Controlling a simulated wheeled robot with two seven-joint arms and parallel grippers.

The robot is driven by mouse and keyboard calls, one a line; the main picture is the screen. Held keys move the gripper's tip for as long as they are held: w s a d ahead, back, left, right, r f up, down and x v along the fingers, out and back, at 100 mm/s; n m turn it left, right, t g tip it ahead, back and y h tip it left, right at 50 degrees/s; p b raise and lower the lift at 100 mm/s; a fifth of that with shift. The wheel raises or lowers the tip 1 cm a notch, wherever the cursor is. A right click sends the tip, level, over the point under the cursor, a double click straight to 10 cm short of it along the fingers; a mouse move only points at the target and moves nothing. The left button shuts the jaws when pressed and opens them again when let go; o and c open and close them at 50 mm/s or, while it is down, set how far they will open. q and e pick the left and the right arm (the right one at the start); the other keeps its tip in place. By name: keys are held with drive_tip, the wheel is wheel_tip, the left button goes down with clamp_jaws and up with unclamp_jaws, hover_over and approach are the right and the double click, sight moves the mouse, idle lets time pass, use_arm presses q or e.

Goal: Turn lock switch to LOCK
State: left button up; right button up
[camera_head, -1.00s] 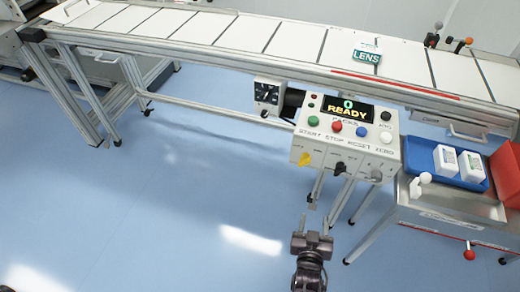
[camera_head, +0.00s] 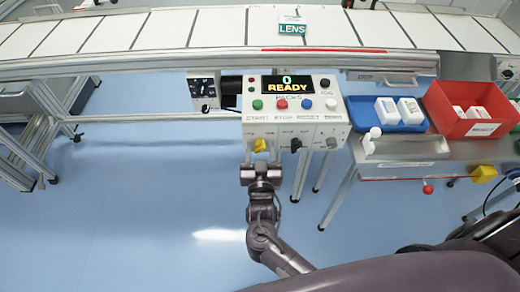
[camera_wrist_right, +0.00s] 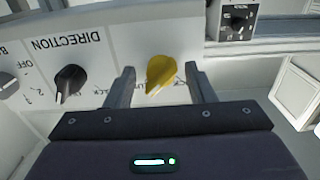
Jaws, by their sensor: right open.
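The control box (camera_head: 295,118) hangs at the front of the conveyor, with a READY display and coloured buttons on its top. A yellow rotary knob (camera_head: 260,146) sits at the left of its front face; I take it as the lock switch. My right gripper (camera_head: 261,162) is just in front of this knob. In the right wrist view the yellow knob (camera_wrist_right: 161,74) lies between the two spread fingers of my right gripper (camera_wrist_right: 162,84), with gaps on both sides. The lettering by the knob is partly hidden and unreadable. My left gripper is not in view.
A black knob (camera_wrist_right: 69,82) marked DIRECTION is close beside the gripper. A black switch unit (camera_head: 203,89) is left of the box. A blue tray (camera_head: 400,120) and a red bin (camera_head: 470,112) stand right. The floor below is open.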

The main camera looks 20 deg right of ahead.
drive_tip(key=c, duration=1)
drive_tip(key=n+p, duration=0.1)
drive_tip(key=n, duration=0.1)
drive_tip(key=n+p, duration=0.1)
drive_tip(key=p, duration=0.1)
drive_tip(key=shift+r+n, duration=0.2)
drive_tip(key=shift+n, duration=0.2)
drive_tip(key=n+p, duration=0.2)
drive_tip(key=n, duration=0.2)
drive_tip(key=shift+p, duration=0.35)
drive_tip(key=n+p, duration=0.2)
drive_tip(key=n, duration=0.3)
drive_tip(key=shift+n, duration=0.4)
drive_tip(key=n+p, duration=0.1)
drive_tip(key=n, duration=0.2)
drive_tip(key=shift+f+p, duration=0.1)
drive_tip(key=shift+p, duration=0.25)
drive_tip(key=shift+o, duration=0.4)
drive_tip(key=shift+n, duration=0.7)
